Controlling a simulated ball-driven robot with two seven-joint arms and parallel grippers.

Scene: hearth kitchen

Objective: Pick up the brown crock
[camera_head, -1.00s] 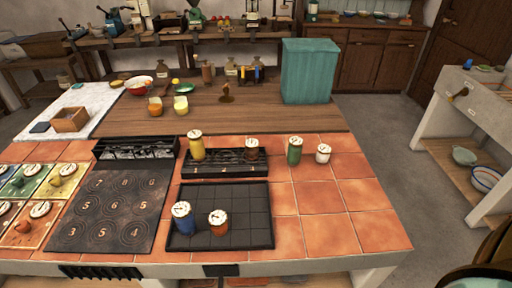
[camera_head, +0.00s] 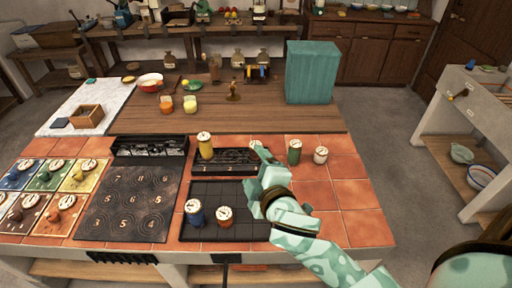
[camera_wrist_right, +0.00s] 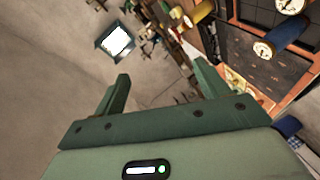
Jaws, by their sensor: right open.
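The brown crock has a white dial-like lid (camera_head: 255,143) and stands at the right part of the black rack (camera_head: 232,171) on the tiled counter. My right gripper (camera_head: 262,152) reaches in from the lower right in the head view and hides most of the crock's body. In the right wrist view the gripper (camera_wrist_right: 165,85) is open, with nothing seen between its fingers. I cannot tell from the head view whether a finger touches the crock. My left gripper is in neither current view.
A yellow crock (camera_head: 205,146) stands left on the rack. A green crock (camera_head: 295,152) and a white crock (camera_head: 320,156) stand to the right. Blue (camera_head: 194,213) and orange (camera_head: 225,217) crocks stand on the black grid tray (camera_head: 208,190). The right-hand tiles (camera_head: 350,195) are clear.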

